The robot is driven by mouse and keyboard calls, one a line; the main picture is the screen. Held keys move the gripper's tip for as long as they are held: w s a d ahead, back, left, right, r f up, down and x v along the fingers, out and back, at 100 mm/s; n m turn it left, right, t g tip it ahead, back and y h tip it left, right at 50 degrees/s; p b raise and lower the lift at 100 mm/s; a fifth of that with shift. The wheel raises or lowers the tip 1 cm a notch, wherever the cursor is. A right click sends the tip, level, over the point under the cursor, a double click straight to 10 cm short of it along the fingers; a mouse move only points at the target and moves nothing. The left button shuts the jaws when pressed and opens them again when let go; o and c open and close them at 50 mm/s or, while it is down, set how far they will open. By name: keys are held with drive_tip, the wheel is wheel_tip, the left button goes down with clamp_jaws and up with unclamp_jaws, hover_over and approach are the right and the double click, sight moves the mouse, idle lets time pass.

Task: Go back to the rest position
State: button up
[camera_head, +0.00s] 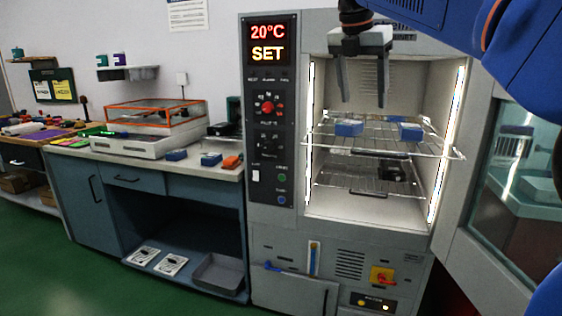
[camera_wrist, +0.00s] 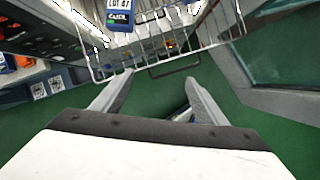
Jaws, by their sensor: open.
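My gripper (camera_head: 363,92) hangs in front of the upper opening of the oven chamber, its two fingers pointing down and apart with nothing between them. In the wrist view its open fingers (camera_wrist: 150,100) show over the green floor, close to the wire rack's front edge. Two blue boxes, a left one (camera_head: 349,128) and a right one (camera_head: 410,132), sit on the upper wire rack (camera_head: 440,150). One blue box also shows in the wrist view (camera_wrist: 119,14), with a printed label on top. A dark item (camera_head: 393,171) lies on the lower rack.
The oven's door (camera_head: 520,170) stands open at the right, close to my arm. The panel display (camera_head: 267,42) reads 20°C SET. A workbench (camera_head: 190,165) at the left holds blue and orange boxes and an orange-framed clear cover (camera_head: 155,113). Green floor is clear at the front left.

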drive_tip(key=s+d+f+m+y, duration=0.1)
drive_tip(key=s+d+f+m, duration=0.2)
drive_tip(key=s+f+m, duration=0.6)
drive_tip(key=s+d+f+m+t+y, duration=0.1)
drive_tip(key=s+d+f+m, duration=0.2)
drive_tip(key=s+f+m, duration=0.6)
drive_tip(key=s+d+f+m, duration=0.3)
drive_tip(key=s+f+m, duration=0.6)
drive_tip(key=f, duration=1.3)
drive_tip(key=s, duration=0.2)
drive_tip(key=shift+s+d+f+y, duration=0.15)
drive_tip(key=shift+s+d+y, duration=0.2)
drive_tip(key=shift+s+y, duration=0.05)
